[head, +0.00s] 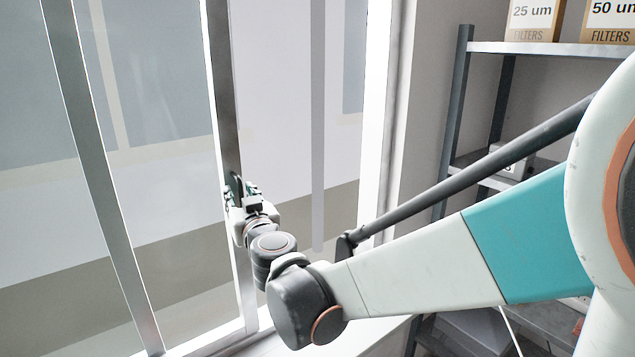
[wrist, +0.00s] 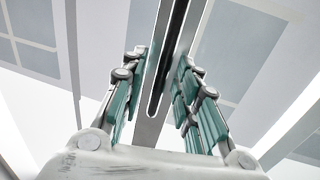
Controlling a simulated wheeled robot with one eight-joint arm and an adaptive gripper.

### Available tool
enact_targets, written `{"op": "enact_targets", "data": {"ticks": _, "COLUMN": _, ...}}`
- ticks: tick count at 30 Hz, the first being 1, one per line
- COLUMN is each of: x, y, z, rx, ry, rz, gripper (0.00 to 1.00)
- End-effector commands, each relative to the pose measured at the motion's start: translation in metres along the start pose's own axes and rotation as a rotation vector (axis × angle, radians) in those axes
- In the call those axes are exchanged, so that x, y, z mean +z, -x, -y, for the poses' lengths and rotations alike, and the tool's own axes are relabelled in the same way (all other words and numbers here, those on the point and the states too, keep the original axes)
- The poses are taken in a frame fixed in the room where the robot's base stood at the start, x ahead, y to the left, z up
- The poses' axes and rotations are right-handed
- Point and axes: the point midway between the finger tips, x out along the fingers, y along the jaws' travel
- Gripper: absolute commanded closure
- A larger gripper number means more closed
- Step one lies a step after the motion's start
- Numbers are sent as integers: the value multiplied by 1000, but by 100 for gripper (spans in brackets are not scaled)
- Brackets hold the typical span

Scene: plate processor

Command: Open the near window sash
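The near window sash has a grey metal upright (head: 224,90) that runs down the middle of the head view. A dark, narrow handle (head: 236,186) sits on this upright. My gripper (head: 246,190) is at the handle, partly hidden by my own wrist. In the wrist view, the fingers of my gripper (wrist: 160,85) stand apart on both sides of the upright, which shows a long dark slot or handle strip (wrist: 168,60). Gaps show between the teal finger pads and the strip, so the gripper looks open around it. I cannot tell whether the fingertips touch the upright.
Another metal upright (head: 95,180) stands to the left. A bright white window frame (head: 376,110) lies to the right. Beyond it, a grey shelf rack (head: 548,48) holds filter boxes (head: 532,20). A pale sill (head: 365,337) runs below my arm.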

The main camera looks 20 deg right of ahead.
Motion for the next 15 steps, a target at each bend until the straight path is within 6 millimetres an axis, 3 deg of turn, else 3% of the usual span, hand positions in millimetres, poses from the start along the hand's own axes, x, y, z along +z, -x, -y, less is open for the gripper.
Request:
{"op": "enact_targets", "data": {"ticks": 8, "x": 0, "y": 7, "z": 0, "rx": 0, "ry": 0, "rz": 0, "gripper": 71}}
{"op": "enact_targets", "data": {"ticks": 15, "x": 0, "y": 40, "z": 0, "rx": -1, "ry": 0, "rz": 0, "gripper": 71}}
